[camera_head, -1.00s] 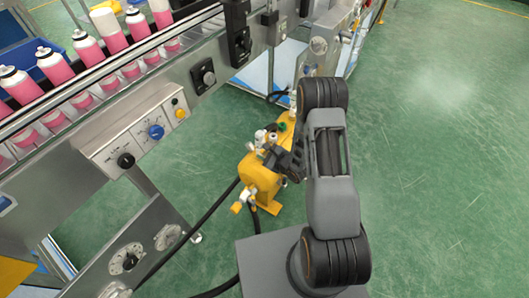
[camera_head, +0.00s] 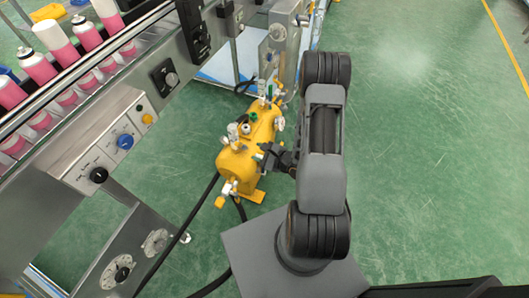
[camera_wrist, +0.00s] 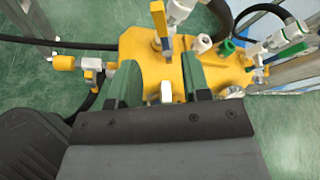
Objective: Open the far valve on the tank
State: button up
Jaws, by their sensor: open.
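The yellow tank (camera_head: 236,161) lies on the green floor beside the machine, with white fittings along its top. It also shows in the wrist view (camera_wrist: 140,45). My gripper (camera_head: 267,157) is at the tank's right side. In the wrist view my gripper (camera_wrist: 160,82) is open, its two green-tinted fingers apart over the tank's edge with nothing clearly held. A valve with an upright yellow lever (camera_wrist: 159,22) shows just beyond the fingers. White fittings at the tank's far end (camera_head: 270,94) stand clear of my gripper; which one is the far valve's handle is too small to tell.
A near-end valve with a yellow cap (camera_head: 220,202) and black hoses (camera_head: 205,205) lie at the tank's front left. The machine's control panel (camera_head: 110,140) and conveyor of pink cans (camera_head: 40,68) stand at the left. Open green floor (camera_head: 420,150) lies to the right.

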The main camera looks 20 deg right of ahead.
jog(key=shift+v, duration=1.25)
